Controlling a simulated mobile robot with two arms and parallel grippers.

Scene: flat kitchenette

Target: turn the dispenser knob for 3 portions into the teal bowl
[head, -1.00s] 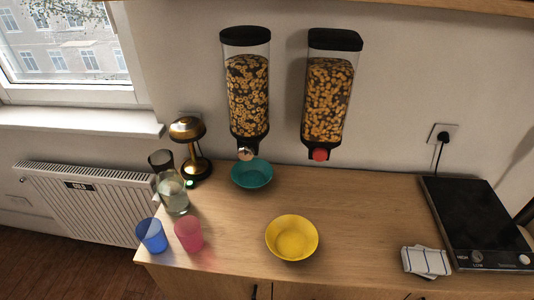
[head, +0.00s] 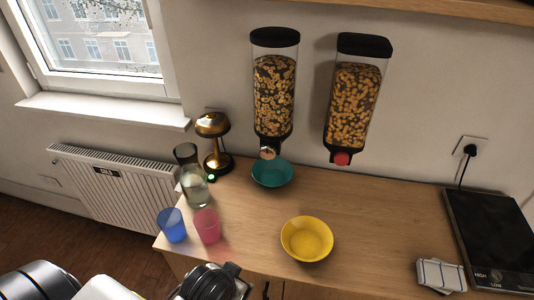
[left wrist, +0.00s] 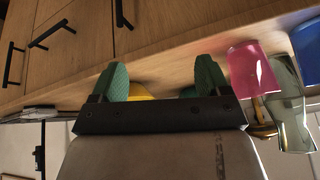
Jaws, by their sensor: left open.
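The teal bowl (head: 272,175) stands on the counter against the wall, below the left cereal dispenser (head: 274,90). That dispenser's pale metallic knob (head: 267,153) faces forward just above the bowl. The right dispenser (head: 355,100) has a red knob (head: 341,159) and no bowl under it. My left arm enters at the bottom left of the head view, at the counter's front edge, well apart from the knob; its fingertips are unclear there. In the left wrist view my left gripper (left wrist: 162,80) is open, its green fingers apart and empty. My right gripper is out of view.
A yellow bowl (head: 307,239) stands at the front middle. A pink cup (head: 207,226), blue cup (head: 172,225), glass carafe (head: 194,180) and gold lamp (head: 213,140) crowd the left end. A cloth (head: 441,275) and hob (head: 492,240) are at right. The counter centre is clear.

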